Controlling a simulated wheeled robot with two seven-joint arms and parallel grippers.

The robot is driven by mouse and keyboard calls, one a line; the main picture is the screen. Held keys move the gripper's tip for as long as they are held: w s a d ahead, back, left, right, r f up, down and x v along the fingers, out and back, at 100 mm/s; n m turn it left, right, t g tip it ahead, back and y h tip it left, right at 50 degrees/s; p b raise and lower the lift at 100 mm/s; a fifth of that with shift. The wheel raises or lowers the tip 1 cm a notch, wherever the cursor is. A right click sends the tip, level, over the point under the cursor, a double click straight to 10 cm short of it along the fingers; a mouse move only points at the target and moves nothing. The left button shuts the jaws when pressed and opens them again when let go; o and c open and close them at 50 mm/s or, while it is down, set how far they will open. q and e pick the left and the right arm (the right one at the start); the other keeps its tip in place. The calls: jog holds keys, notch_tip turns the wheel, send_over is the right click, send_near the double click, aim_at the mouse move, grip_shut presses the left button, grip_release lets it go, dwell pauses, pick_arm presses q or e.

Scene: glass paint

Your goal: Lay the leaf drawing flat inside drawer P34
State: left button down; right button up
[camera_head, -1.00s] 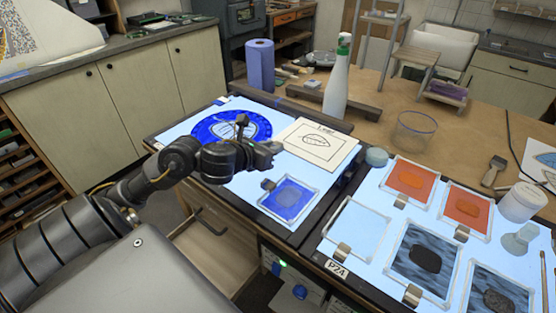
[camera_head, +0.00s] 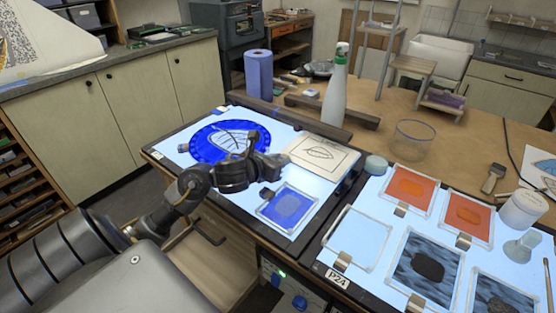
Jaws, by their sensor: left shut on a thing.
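The leaf drawing (camera_head: 325,158) is a cream sheet with a black leaf outline, over the right part of the left light table (camera_head: 215,115). It looks tilted; I cannot tell whether it touches the table. My left gripper (camera_head: 279,161) is shut on its left edge; the fingertips are small and partly hidden. A pale wooden drawer (camera_head: 222,268) with a dark handle shows below the table, partly hidden by my arm. No P34 label is readable on it. My right gripper is not in view.
A blue round glass piece (camera_head: 202,140) and a blue square one (camera_head: 287,207) lie on the left light table. Orange panels (camera_head: 408,188) and dark panels lie on the right one, which has a P24 label (camera_head: 338,278).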

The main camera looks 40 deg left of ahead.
pick_arm(q)
jog(key=c, duration=1.7)
grip_release()
jog(key=shift+w+f, duration=0.1)
jog(key=shift+f, duration=0.05)
jog(key=o, duration=0.5)
jog(key=p+v, duration=0.1)
jog(key=v, duration=0.8)
jog(key=shift+s+d+r+p, duration=0.25)
jog(key=shift+s+r+p, duration=0.4)
jog(key=shift+p, duration=0.6)
jog(key=shift+s+a+r+p, duration=0.1)
jog(key=shift+s+a+p, duration=0.05)
jog(key=shift+s+p, duration=0.6)
